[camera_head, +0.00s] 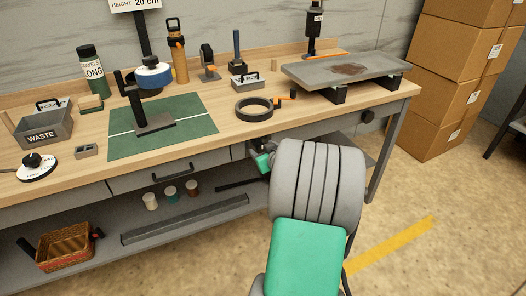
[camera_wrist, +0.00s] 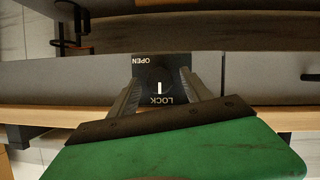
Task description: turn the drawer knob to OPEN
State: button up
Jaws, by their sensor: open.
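The drawer knob (camera_wrist: 160,76) is round and dark, on a black plate in the middle of the wrist view. The plate's lettering is upside down there, with OPEN at the upper left and LOCK below the knob. The knob's white mark is vertical, on the LOCK side. My gripper (camera_wrist: 161,84) is open, one finger on each side of the knob; I cannot tell whether they touch it. In the head view my gripper (camera_head: 262,161) is at the bench's drawer front (camera_head: 180,172), and the knob is hidden there.
The workbench top holds a green mat (camera_head: 185,140), a black ring (camera_head: 254,109), a WASTE bin (camera_head: 45,130) and a stained grey tray (camera_head: 310,70) on supports. A basket (camera_head: 65,250) and small jars stand on the lower shelf. Cardboard boxes (camera_head: 440,110) are stacked at the right.

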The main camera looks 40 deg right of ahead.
jog(key=shift+c, duration=0.3)
grip_shut()
dwell(0.3)
jog(key=m+t+y, duration=0.1)
jog(key=m+y, duration=0.1)
jog(key=m, duration=0.2)
jog(key=m+t+y, duration=0.2)
jog(key=m, duration=0.2)
jog(key=m+t+y+p, duration=0.1)
jog(key=m+y, duration=0.1)
jog(key=m, duration=0.2)
jog(key=shift+s+d+f+m+y, duration=0.2)
jog(key=shift+d+f+m+y, duration=0.1)
jog(key=shift+d+f+m, duration=0.1)
dwell(0.6)
jog(key=shift+r+t, duration=0.1)
jog(key=shift+t, duration=0.2)
